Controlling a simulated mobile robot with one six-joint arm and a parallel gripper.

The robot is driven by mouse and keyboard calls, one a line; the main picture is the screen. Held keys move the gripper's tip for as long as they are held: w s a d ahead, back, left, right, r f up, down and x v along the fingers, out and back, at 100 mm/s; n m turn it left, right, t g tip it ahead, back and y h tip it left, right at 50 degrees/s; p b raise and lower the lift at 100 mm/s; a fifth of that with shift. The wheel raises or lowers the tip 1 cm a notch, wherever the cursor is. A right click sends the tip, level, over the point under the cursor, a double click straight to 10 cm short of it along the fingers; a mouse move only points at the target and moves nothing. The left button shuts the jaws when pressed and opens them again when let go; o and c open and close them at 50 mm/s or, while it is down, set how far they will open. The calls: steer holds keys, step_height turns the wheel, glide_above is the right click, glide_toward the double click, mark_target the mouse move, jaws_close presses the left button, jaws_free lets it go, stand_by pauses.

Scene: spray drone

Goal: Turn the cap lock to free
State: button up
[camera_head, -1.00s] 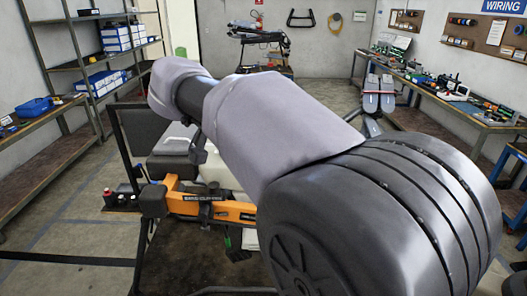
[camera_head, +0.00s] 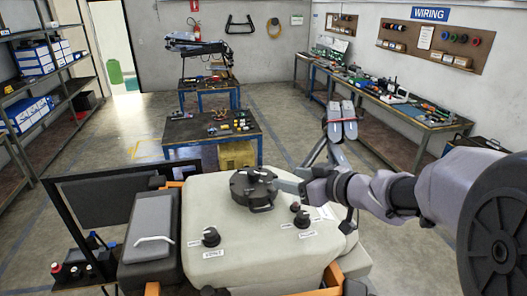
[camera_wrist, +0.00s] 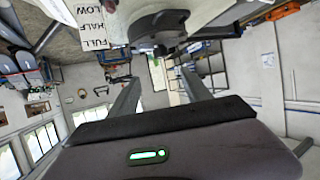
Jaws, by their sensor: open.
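The drone's pale tank (camera_head: 245,262) fills the lower middle of the head view. A round black cap (camera_head: 250,186) with a small loop at its front sits on top. My gripper (camera_head: 284,186) reaches in from the right, its tips close to the cap's right side; I cannot tell whether they touch. In the wrist view my gripper (camera_wrist: 162,88) is open, two fingers apart, with the dark cap (camera_wrist: 158,24) beyond the tips. A black knob (camera_head: 302,219) and another knob (camera_head: 211,237) stand on the tank beside small labels too small to read. I cannot tell which part is the cap lock.
A grey box (camera_head: 150,232) with a white handle lies left of the tank. A dark panel (camera_head: 98,199) on a frame stands further left. A table (camera_head: 200,128) with small parts is behind, and a workbench (camera_head: 425,112) runs along the right wall. The floor between is mostly clear.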

mark_target(256, 173)
steer(key=x, duration=1.7)
steer(key=shift+s+a, duration=0.1)
steer(key=shift+a, duration=0.15)
steer(key=shift+d, duration=0.1)
